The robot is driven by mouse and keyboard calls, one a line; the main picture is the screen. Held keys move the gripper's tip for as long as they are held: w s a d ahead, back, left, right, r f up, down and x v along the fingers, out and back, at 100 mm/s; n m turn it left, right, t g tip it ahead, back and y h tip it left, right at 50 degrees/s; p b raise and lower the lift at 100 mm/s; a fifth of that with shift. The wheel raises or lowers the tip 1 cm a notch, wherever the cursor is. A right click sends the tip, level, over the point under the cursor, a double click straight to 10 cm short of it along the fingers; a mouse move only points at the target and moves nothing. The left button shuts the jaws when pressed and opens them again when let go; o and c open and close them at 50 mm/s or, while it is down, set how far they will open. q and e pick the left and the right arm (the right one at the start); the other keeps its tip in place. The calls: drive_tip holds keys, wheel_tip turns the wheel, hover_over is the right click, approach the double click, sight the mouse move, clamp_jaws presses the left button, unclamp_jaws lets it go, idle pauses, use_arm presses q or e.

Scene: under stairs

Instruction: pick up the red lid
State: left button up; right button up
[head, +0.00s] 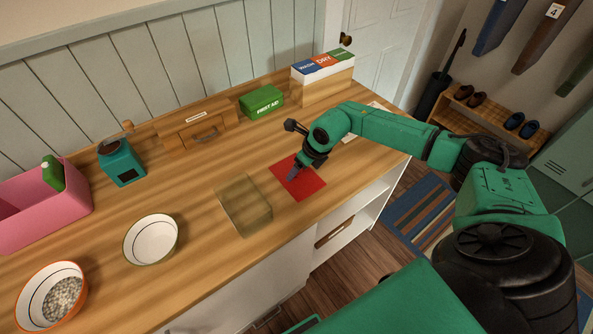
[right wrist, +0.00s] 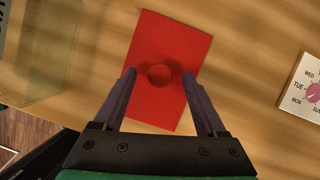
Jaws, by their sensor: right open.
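The red lid (head: 309,187) is a flat red square lying on the wooden counter, near the counter's front edge. In the right wrist view the lid (right wrist: 172,38) shows a round red knob (right wrist: 160,75) at its middle. My right gripper (head: 294,177) is over the lid in the head view. In the right wrist view the right gripper (right wrist: 158,78) is open, with one finger on each side of the knob. I cannot tell whether the fingers touch the lid. My left gripper is not in view.
A clear box (head: 245,205) stands just left of the lid. A white bowl (head: 151,240), a bowl of pebbles (head: 30,295), a teal canister (head: 121,163) and a pink caddy (head: 45,215) are farther left. A green first aid box (head: 262,102) and a wooden drawer unit (head: 180,136) stand behind.

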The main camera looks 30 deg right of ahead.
drive_tip(key=c, duration=0.4)
clamp_jaws()
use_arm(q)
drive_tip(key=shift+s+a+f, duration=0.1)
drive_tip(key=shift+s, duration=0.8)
